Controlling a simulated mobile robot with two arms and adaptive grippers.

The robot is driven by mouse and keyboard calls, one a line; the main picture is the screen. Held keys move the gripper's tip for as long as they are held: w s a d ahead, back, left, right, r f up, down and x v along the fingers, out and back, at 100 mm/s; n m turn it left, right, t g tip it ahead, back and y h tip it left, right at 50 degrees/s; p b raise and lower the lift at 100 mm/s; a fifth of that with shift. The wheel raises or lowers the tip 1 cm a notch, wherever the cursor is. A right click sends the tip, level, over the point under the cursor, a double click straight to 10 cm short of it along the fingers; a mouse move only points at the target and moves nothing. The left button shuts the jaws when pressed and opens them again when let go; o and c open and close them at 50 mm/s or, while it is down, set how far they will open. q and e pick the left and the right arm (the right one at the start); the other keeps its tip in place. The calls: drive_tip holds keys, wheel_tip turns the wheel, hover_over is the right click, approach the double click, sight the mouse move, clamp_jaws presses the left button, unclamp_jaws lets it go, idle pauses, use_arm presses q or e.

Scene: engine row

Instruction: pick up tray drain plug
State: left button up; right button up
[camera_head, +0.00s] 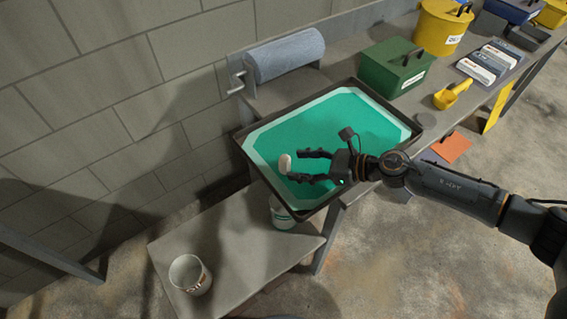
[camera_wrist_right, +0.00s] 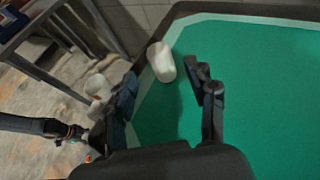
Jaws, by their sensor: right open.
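The tray drain plug (camera_head: 285,163) is a small off-white rounded cylinder at the left-front part of the tray. The tray (camera_head: 415,133) has a dark rim and a green inside with a paler border. My right gripper (camera_head: 302,166) is open above the tray, its fingertips just right of the plug.
A blue paper roll (camera_head: 285,55) stands behind the tray. A green box (camera_head: 391,68), a yellow can (camera_head: 441,28) and a yellow scoop (camera_head: 452,94) are to the right. A white bucket (camera_head: 190,274) stands on a lower shelf (camera_head: 235,245), with another container (camera_head: 281,214) under the tray.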

sight(285, 163)
drive_tip(key=shift+w+a+p, duration=0.25)
drive_tip(key=shift+a+p, duration=0.2)
drive_tip(key=shift+a, duration=0.25)
drive_tip(key=x, duration=0.3)
drive_tip(key=shift+w+a+f+p, duration=0.1)
drive_tip(key=shift+w+f+p, duration=0.1)
drive_tip(key=shift+p, duration=0.15)
drive_tip(key=shift+a+f, duration=0.1)
drive_tip(key=shift+a, duration=0.1)
drive_tip(key=shift+d, duration=0.1)
drive_tip(key=shift+c, duration=1.2)
drive_tip(key=c, duration=0.7)
clamp_jaws()
use_arm(q)
drive_tip(key=shift+w+a+r, duration=0.25)
drive_tip(key=shift+a+r, duration=0.2)
drive_tip(key=shift+r, duration=0.35)
